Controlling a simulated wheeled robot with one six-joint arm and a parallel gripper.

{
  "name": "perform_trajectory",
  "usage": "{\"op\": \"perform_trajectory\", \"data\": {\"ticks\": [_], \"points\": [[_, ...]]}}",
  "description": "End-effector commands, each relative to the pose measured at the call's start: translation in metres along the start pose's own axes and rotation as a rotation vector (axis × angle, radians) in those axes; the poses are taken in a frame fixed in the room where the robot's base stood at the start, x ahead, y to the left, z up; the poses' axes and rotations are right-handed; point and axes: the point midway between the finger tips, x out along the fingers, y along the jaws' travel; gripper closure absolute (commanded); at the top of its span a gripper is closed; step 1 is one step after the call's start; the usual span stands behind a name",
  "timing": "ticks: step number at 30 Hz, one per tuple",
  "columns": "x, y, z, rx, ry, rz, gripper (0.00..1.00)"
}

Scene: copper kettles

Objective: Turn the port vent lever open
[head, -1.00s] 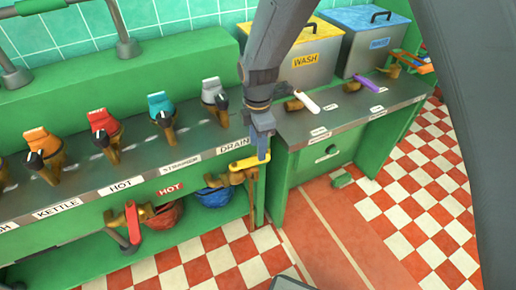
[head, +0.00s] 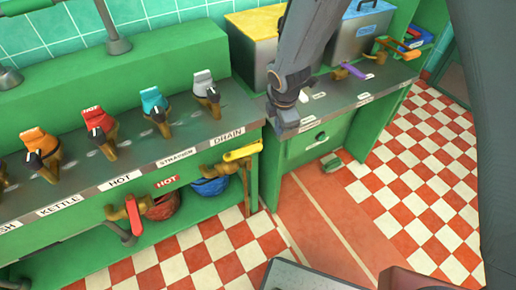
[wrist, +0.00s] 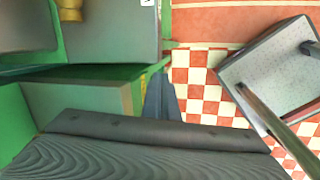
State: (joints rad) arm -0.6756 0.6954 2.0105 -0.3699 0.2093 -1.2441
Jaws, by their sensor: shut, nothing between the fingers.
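No readable label names the port vent lever, so I cannot tell which lever it is. A yellow lever (head: 243,151) sits on a brass valve under the DRAIN label. A red lever (head: 132,215) hangs from a brass valve further left. On the right counter are a white lever (head: 304,97), mostly hidden behind my arm, and a purple lever (head: 354,70). My gripper (head: 285,121) is shut and empty, above and right of the yellow lever and apart from it. In the wrist view my gripper (wrist: 160,95) points toward the gap beside the counter.
The left counter carries several coloured taps, such as a red one (head: 99,122) and a grey one (head: 206,90). Yellow and blue lidded tanks (head: 348,53) stand at the back right. The checkered floor (head: 400,180) is open.

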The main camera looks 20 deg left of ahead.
Motion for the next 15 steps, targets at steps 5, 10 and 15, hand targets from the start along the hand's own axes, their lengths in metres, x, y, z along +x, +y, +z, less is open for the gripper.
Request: {"op": "perform_trajectory", "data": {"ticks": [5, 10, 15], "points": [[-0.004, -0.039, 0.020, 0.035, 0.122, 0.152, 1.00], [-0.025, -0.080, -0.006, 0.081, 0.337, 0.222, 1.00], [-0.045, -0.106, -0.029, 0.117, 0.483, 0.232, 1.00]]}}
